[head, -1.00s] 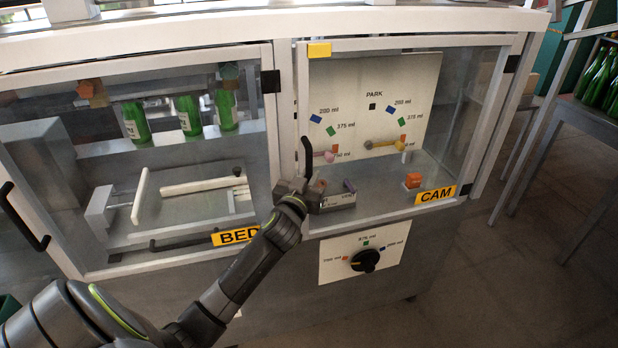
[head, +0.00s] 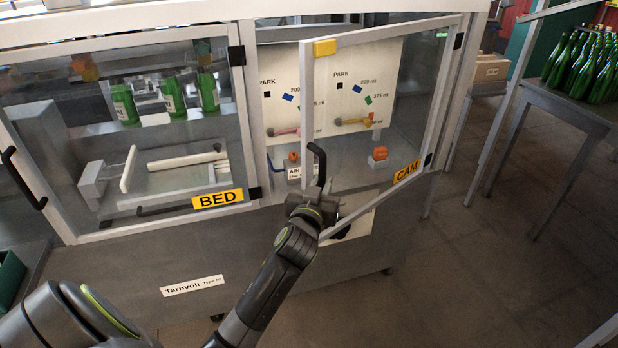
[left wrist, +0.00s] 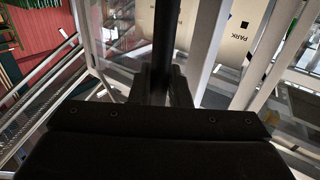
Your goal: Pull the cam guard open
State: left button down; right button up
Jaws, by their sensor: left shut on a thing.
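The cam guard (head: 310,100) is a clear panel in a pale frame with a yellow CAM label (head: 406,172). It stands partly open, its left edge swung out from the machine and its right edge at the hinges. Its black upright handle (head: 318,163) is near the lower left edge. My left gripper (head: 312,200) is shut on the lower part of the handle. In the left wrist view the dark handle (left wrist: 167,40) runs up between the fingers (left wrist: 165,88). My right gripper is in neither view.
The shut BED guard (head: 120,130) with green bottles behind it is to the left. A selector knob (head: 341,232) is partly hidden behind the cam guard's lower edge. A table (head: 575,105) with many green bottles stands at the right. The floor between is clear.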

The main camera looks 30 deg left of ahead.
pick_arm(q)
jog(key=s+d, duration=0.1)
jog(key=d, duration=0.8)
jog(key=shift+s+b, duration=0.15)
jog(key=shift+b, duration=0.2)
jog(key=c, duration=1.4)
grip_release()
jog(key=shift+c, duration=0.2)
jog(key=shift+r, duration=0.1)
